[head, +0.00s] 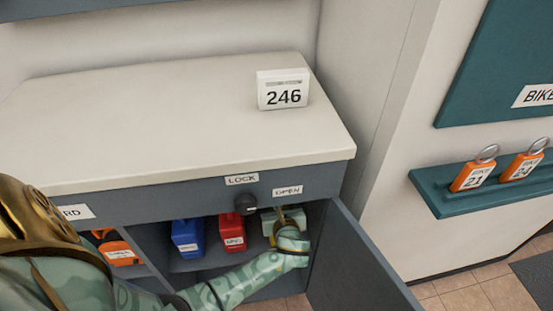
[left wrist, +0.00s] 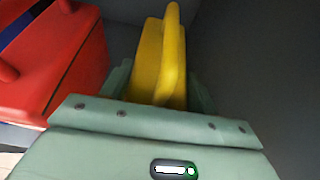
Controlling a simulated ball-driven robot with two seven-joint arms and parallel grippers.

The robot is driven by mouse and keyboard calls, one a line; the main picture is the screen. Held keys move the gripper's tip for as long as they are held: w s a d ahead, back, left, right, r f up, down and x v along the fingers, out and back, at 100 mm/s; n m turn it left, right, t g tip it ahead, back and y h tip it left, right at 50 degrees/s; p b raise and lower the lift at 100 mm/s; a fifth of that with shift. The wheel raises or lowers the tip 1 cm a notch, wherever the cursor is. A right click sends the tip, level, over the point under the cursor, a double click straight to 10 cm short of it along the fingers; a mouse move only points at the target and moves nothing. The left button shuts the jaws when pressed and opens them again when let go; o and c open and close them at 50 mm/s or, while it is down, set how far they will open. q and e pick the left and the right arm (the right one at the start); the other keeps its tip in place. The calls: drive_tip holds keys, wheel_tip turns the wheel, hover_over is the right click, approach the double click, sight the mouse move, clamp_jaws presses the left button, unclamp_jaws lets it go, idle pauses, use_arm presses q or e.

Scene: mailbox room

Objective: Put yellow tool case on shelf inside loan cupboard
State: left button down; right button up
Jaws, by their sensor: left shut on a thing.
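The loan cupboard (head: 150,191) stands open below a pale countertop, its door (head: 355,265) swung out at the right. My left arm reaches into the right end of the opening. My left gripper (head: 284,222) is shut on the yellow tool case, which is mostly hidden in the head view. In the left wrist view the yellow tool case (left wrist: 170,55) is upright between the fingers, beside a dark wall on its right. I cannot tell whether its base touches the shelf (head: 190,266). My right gripper is not in view.
A blue case (head: 187,238) and a red case (head: 231,235) stand left of my gripper; the red one (left wrist: 60,70) is close by. An orange case (head: 120,249) sits further left. A knob (head: 245,204) is above the opening. A 246 sign (head: 283,91) stands on the countertop.

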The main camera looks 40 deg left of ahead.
use_arm(q)
drive_tip(key=shift+r, duration=0.1)
drive_tip(key=shift+c, duration=2)
unclamp_jaws()
drive_tip(key=shift+s+d+r, duration=0.2)
drive_tip(key=shift+d, duration=0.05)
drive_tip(key=p+v, duration=0.4)
drive_tip(key=v, duration=0.7)
drive_tip(key=shift+p, duration=0.4)
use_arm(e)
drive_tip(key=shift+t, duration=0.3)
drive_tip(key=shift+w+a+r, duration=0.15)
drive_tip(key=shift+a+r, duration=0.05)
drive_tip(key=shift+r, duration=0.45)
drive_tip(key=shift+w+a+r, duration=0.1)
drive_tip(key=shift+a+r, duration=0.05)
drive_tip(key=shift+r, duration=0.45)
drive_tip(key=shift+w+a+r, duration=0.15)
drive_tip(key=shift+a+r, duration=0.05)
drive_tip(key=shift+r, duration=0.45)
use_arm(q)
drive_tip(key=shift+s+d, duration=0.1)
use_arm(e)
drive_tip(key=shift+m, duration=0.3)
